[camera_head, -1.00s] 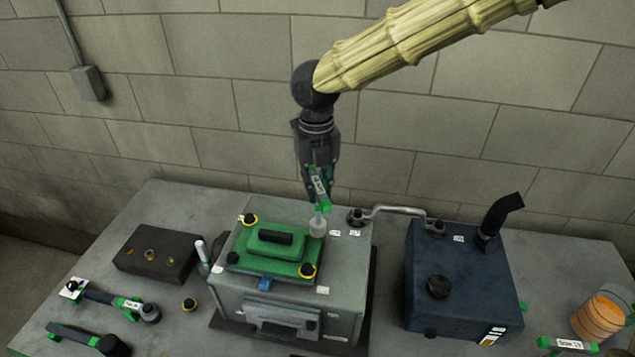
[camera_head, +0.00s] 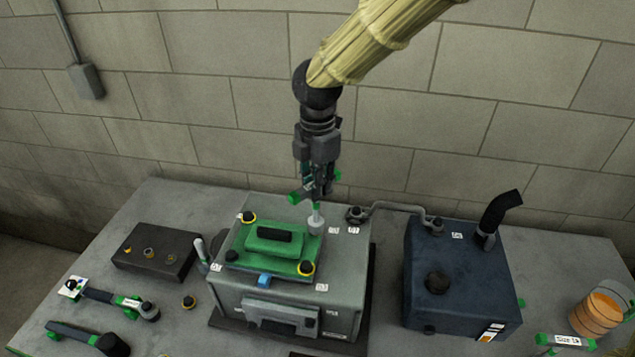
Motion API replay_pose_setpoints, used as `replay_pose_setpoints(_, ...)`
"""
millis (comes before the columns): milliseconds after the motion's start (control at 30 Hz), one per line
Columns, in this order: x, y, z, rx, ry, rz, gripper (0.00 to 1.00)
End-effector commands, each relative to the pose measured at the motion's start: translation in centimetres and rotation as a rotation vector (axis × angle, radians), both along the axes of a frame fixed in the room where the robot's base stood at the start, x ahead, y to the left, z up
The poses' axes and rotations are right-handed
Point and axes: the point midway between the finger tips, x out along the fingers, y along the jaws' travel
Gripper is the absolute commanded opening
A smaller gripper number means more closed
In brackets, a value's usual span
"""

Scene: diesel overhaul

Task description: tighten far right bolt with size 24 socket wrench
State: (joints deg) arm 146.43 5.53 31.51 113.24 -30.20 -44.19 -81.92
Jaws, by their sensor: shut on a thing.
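My gripper (camera_head: 317,188) is above the far right corner of the green cover (camera_head: 258,262) on the grey engine block (camera_head: 345,285). It is shut on the green-marked socket wrench (camera_head: 316,208), whose pale socket end points down at that corner. The far right bolt is hidden under the socket, so I cannot tell how fully it is seated.
A dark blue tank (camera_head: 460,285) stands to the right, joined by a pipe (camera_head: 395,207). A dark box (camera_head: 155,252) and other tools (camera_head: 95,295) lie to the left. An orange-filled container (camera_head: 597,315) stands at the far right. The wall is close behind.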

Motion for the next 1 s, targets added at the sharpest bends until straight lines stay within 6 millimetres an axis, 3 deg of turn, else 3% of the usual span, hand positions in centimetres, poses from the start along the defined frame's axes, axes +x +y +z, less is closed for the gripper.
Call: replay_pose_setpoints(1000, -0.46, -0.22, -0.15, -0.002, 0.001, -1.263, 0.0)
